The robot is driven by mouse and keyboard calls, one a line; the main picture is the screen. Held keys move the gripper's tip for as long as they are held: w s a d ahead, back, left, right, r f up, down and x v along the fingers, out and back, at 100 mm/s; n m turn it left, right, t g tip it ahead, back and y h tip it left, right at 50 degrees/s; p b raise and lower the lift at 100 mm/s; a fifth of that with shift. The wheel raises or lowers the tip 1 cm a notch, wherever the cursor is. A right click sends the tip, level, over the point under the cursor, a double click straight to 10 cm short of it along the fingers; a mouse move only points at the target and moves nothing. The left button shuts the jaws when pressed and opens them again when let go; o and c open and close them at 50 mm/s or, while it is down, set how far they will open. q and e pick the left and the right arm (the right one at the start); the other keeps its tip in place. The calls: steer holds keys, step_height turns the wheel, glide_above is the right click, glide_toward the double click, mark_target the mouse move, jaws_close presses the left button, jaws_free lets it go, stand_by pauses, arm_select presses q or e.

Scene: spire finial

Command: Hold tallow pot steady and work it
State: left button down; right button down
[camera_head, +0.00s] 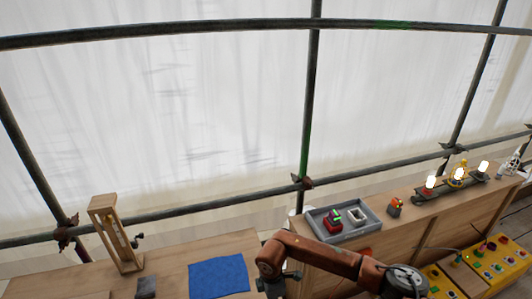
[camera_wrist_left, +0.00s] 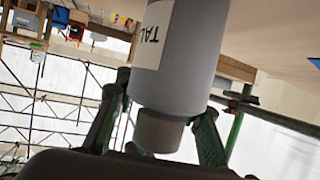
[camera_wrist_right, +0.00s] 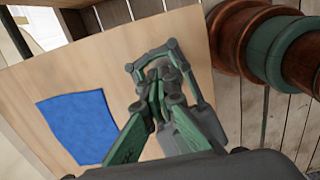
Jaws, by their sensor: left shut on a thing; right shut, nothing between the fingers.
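The tallow pot (camera_wrist_left: 185,50) is a grey cylinder with a white label on which "TAL" reads, and it fills the middle of the left wrist view. Its narrower, darker end (camera_wrist_left: 160,130) sits between the green fingers of my left gripper (camera_wrist_left: 160,115), which is shut on it. The pot's far end runs out of the frame. My right gripper (camera_wrist_right: 158,85) is shut and empty over the wooden bench, right of a blue cloth. In the head view neither the pot nor my left gripper shows.
The blue cloth (camera_head: 218,275) lies on the bench, and also shows in the right wrist view (camera_wrist_right: 78,128). A wooden frame (camera_head: 115,235) stands to its left. A grey tray (camera_head: 342,236) holds small items. Lit lamps (camera_head: 430,184) and yellow button panels (camera_head: 488,262) are at right.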

step_height(320, 180, up, 3)
steer(key=shift+r, duration=0.15)
arm_select(q)
steer(key=c, duration=1.2)
jaws_free()
